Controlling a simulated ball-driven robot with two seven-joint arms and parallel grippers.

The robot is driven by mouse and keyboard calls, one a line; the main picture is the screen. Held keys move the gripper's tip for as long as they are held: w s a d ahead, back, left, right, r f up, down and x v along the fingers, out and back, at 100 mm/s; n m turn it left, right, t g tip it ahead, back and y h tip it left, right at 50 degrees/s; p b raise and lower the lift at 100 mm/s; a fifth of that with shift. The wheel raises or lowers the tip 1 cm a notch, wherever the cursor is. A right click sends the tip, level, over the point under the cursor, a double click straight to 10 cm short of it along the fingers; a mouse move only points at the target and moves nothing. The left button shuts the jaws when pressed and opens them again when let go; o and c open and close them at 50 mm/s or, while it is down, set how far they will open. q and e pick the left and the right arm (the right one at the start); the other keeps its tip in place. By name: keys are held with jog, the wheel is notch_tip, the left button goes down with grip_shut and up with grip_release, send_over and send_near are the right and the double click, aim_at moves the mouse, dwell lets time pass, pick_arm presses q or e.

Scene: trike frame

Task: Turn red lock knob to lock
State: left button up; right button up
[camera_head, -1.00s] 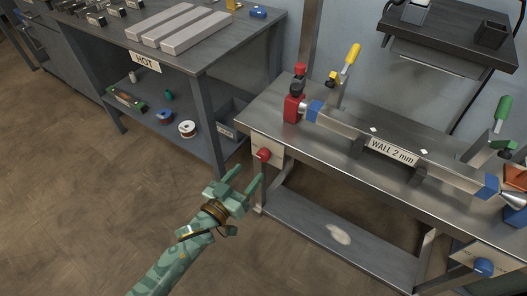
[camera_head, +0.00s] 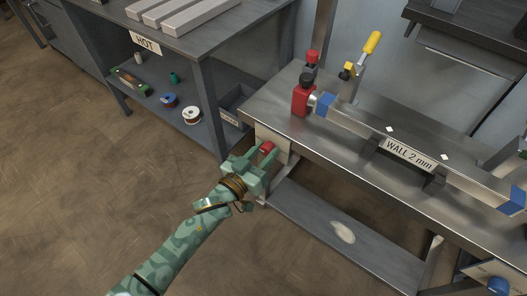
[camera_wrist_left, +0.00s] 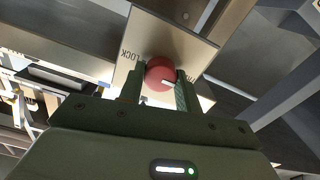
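The red lock knob (camera_head: 267,147) sits on a pale plate at the left front corner of the metal bench. In the left wrist view the red knob (camera_wrist_left: 159,74) has a white pointer mark aimed right. The plate (camera_wrist_left: 158,38) reads LOCK on the left; the lettering on the right is partly hidden by a finger. My left gripper (camera_head: 262,156) is at the knob with its fingers apart, one on each side. In the left wrist view the fingers (camera_wrist_left: 159,88) straddle the knob closely; firm contact cannot be told. My right gripper is not in view.
A lower shelf (camera_head: 320,222) runs beneath. The HOT table (camera_head: 205,45) stands left. Floor at left is clear.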

pick_arm(q)
jog(key=shift+c, duration=0.7)
